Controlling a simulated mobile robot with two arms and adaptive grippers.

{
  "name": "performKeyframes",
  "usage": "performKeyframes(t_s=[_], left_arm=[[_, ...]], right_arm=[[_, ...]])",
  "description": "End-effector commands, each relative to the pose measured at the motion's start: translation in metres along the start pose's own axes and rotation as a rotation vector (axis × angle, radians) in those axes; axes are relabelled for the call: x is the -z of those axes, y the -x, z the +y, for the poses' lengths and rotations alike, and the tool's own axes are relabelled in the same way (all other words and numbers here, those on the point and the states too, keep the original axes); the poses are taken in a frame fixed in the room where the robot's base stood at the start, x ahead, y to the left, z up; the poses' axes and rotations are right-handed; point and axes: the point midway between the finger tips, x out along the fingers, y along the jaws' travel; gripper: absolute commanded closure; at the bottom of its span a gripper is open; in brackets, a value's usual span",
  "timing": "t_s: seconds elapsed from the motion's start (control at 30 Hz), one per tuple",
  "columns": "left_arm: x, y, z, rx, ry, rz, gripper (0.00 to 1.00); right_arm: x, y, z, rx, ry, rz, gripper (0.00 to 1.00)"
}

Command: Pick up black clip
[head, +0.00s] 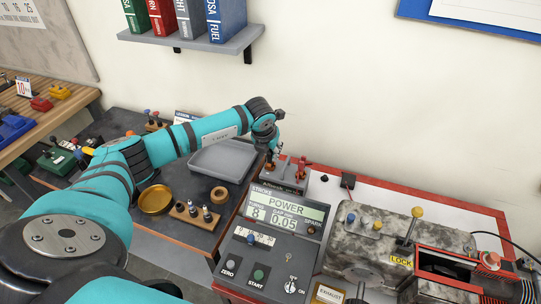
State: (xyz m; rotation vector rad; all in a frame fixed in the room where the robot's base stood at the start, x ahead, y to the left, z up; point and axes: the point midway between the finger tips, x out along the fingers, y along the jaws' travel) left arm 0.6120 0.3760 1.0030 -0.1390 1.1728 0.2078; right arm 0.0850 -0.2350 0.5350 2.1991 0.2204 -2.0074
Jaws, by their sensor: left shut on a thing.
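My left arm reaches in from the left over the bench. My left gripper (271,158) points down at the back left of the grey console (270,236). It is shut on a small dark thing, most likely the black clip (269,166); the clip is mostly hidden by the fingers, and I cannot tell if it still touches its mount. A red clip (302,164) stands just to the right on the same small grey box (290,181). My right gripper is not in view.
A grey tray (224,166), tape roll (219,195), brass dish (155,200) and wooden block with sockets (193,214) lie on the dark bench. A mottled grey machine (370,243) with a yellow-knobbed lever stands right. A binder shelf (196,42) hangs above.

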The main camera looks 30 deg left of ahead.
Motion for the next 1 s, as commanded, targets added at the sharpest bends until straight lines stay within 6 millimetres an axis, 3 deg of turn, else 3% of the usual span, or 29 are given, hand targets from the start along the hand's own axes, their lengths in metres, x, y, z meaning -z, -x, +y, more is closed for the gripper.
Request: performKeyframes(t_s=[0.17,0.37,1.0], left_arm=[[-0.004,0.006,0.000,0.001,0.000,-0.004,1.00],[-0.013,0.029,0.000,0.002,0.000,-0.008,1.00],[0.091,0.086,-0.059,0.002,-0.003,-0.002,1.00]], right_arm=[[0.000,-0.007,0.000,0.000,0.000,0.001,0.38],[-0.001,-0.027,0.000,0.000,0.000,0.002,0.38],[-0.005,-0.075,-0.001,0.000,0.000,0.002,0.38]])
